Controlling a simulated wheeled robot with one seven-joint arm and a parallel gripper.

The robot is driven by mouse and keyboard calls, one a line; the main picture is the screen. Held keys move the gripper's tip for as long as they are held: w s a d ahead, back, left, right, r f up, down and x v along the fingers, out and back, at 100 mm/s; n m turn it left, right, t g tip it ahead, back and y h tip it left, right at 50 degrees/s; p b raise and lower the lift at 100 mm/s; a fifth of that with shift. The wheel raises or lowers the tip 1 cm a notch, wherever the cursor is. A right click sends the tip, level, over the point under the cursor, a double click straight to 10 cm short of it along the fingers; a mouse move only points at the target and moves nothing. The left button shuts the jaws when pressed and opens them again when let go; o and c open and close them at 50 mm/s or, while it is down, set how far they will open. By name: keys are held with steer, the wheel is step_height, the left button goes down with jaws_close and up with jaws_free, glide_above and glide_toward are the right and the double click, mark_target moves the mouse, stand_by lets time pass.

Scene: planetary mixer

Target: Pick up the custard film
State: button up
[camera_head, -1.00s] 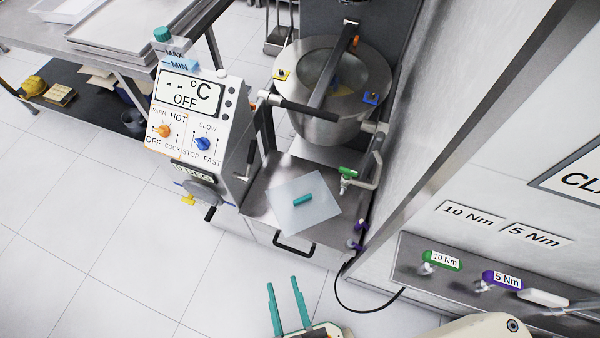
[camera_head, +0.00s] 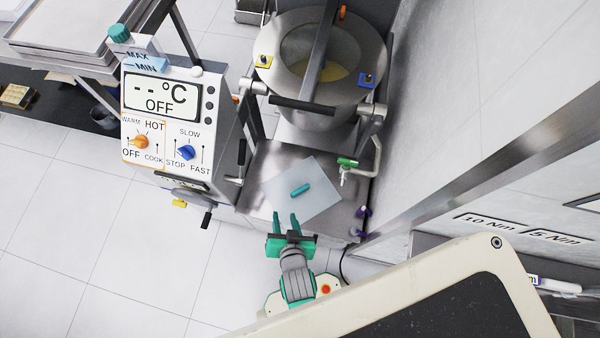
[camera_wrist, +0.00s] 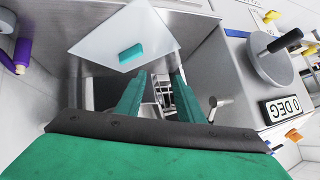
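The custard film is a pale, translucent square sheet (camera_head: 318,207) with a teal grip block (camera_head: 300,190) in its middle. It lies flat on the steel shelf in front of the mixer bowl. In the wrist view the sheet (camera_wrist: 100,42) and its teal block (camera_wrist: 132,53) show at the top, beyond my fingers. My gripper (camera_head: 286,218) is just in front of the film's near edge, with its two teal fingers apart and nothing between them. In the wrist view my gripper (camera_wrist: 155,88) points toward the block without touching it.
The mixer bowl (camera_head: 320,112) stands behind the film, with a green-handled tap (camera_head: 347,163) to the right. The control panel (camera_head: 165,125) rises on the left. Purple knobs (camera_head: 361,211) sit at the shelf's right edge. A steel-edged wall panel is at right.

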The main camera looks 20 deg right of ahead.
steer(key=w+d+f+m+g, duration=0.3)
steer(key=w+f, duration=0.2)
step_height(320, 180, up, 4)
steer(key=m+g+y, duration=0.1)
steer(key=m+g, duration=0.5)
steer(key=m, duration=0.1)
glide_above(300, 189)
steer(key=shift+g, duration=0.3)
steer(key=f, duration=0.4)
steer(key=shift+s+d+f, duration=0.1)
steer(key=shift+s+d, duration=0.15)
steer(key=shift+w+a+f, duration=0.1)
steer(key=shift+w+f, duration=0.05)
steer(key=shift+f, duration=1.5)
steer(key=shift+w+a+f, duration=0.1)
steer(key=shift+f, duration=1.5)
steer(key=shift+c, duration=0.3)
jaws_close()
